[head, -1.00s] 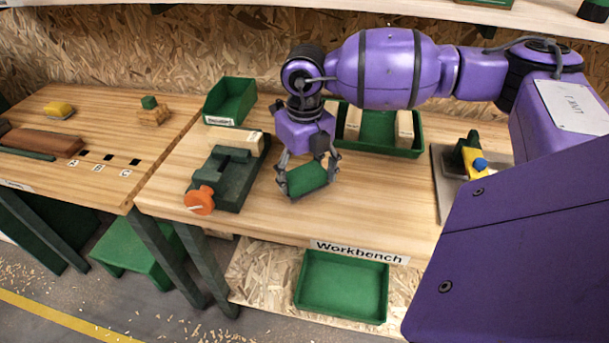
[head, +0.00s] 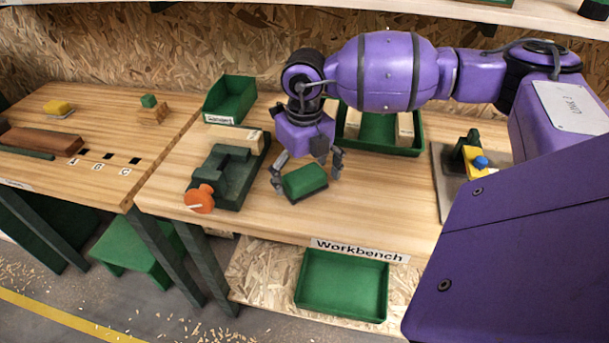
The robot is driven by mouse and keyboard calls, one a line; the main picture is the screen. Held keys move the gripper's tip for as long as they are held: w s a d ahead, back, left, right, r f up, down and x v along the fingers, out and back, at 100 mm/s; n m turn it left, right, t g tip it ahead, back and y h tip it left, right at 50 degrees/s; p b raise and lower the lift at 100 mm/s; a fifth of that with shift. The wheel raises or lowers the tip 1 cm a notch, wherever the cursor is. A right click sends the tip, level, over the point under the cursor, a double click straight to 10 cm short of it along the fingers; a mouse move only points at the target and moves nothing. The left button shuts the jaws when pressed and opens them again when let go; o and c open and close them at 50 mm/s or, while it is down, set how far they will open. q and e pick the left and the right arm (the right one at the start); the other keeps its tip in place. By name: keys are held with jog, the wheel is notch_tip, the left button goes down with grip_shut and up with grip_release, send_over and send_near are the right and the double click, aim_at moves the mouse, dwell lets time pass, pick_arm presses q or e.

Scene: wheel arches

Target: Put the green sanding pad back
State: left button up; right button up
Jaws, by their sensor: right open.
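The green sanding pad (head: 306,182) lies on the workbench (head: 385,205), right of the dark green vise. My right gripper (head: 306,181) hangs over it with its fingers spread wide, one on each side of the pad. The fingers look apart from the pad, and it appears to rest on the bench top. My left gripper is out of view.
The vise (head: 228,170) with an orange knob stands left of my right gripper. A small green bin (head: 231,98) and a green tray (head: 350,143) are behind. A grey plate (head: 446,190) with a yellow and green item lies right. The bench front is clear.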

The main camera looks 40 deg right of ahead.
aim_at(305, 174)
notch_tip(305, 174, up, 12)
jog(key=shift+r, duration=0.2)
